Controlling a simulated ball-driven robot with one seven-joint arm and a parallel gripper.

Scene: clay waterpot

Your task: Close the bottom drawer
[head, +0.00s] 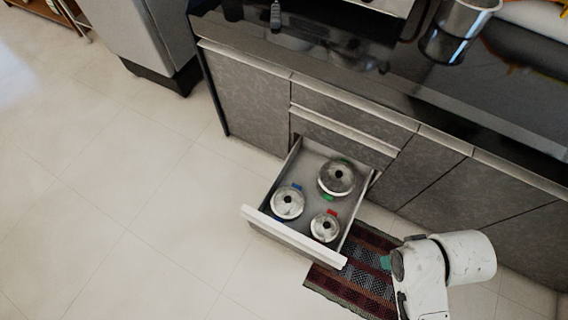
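The bottom drawer (292,238) is pulled far out of the grey cabinet in the head view. Its white-topped front edge hangs over the floor, and its inside shows. Three lidded metal pots sit in it: a larger one (337,178) at the back right, one (288,203) at the left and a smaller one (325,227) near the front. They have blue, green or red handles. My white arm shows at the lower right, to the right of the drawer and apart from it in the picture. My gripper cannot be made out.
Two shut drawers (345,122) lie above the open one, under a dark countertop (300,45). A dark red patterned rug (350,275) lies on the floor beside and partly below the drawer. Pale tiled floor (130,200) is clear to the left and in front.

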